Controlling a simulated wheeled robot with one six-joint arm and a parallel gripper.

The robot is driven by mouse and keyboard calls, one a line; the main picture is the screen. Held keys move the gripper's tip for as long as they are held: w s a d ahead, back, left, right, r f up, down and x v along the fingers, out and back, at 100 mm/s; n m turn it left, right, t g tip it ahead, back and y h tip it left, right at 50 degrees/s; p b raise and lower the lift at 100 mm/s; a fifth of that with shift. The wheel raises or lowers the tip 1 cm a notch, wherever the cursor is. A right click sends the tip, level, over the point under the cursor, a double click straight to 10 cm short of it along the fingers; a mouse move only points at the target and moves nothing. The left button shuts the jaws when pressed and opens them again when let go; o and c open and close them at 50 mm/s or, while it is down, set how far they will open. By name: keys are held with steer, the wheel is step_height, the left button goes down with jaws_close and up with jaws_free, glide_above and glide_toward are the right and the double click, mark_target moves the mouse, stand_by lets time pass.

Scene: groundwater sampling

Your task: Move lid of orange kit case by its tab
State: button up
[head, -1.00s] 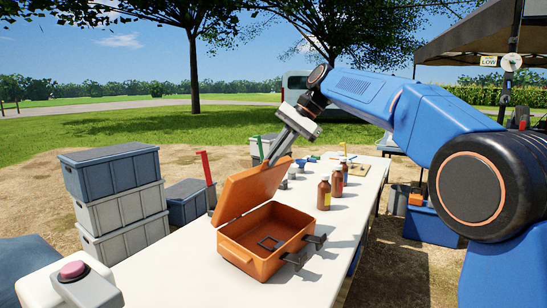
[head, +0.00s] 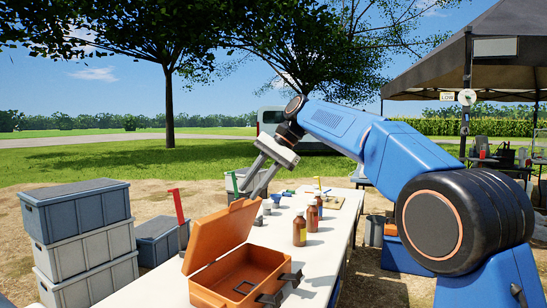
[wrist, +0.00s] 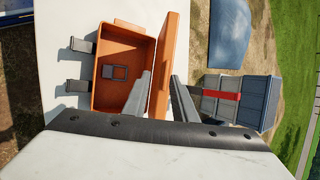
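The orange kit case (head: 245,279) stands open on the white table, its dark latches on the right side in the head view. Its lid (head: 217,236) is raised steeply on the left. My gripper (head: 249,192) is at the lid's upper far edge, with its two fingers visibly apart. In the wrist view the case (wrist: 124,88) lies left, and the lid (wrist: 173,45) runs between the two fingers of my gripper (wrist: 160,76). I cannot tell whether either finger touches the lid. The tab cannot be made out.
Brown bottles (head: 299,231) stand on the table (head: 325,243) beyond the case. Stacked grey bins (head: 84,235) stand on the ground at left. A red upright piece (head: 178,218) stands close to the lid's left.

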steer(key=v, duration=1.4)
steer(key=shift+r, duration=0.25)
steer(key=shift+d, duration=0.15)
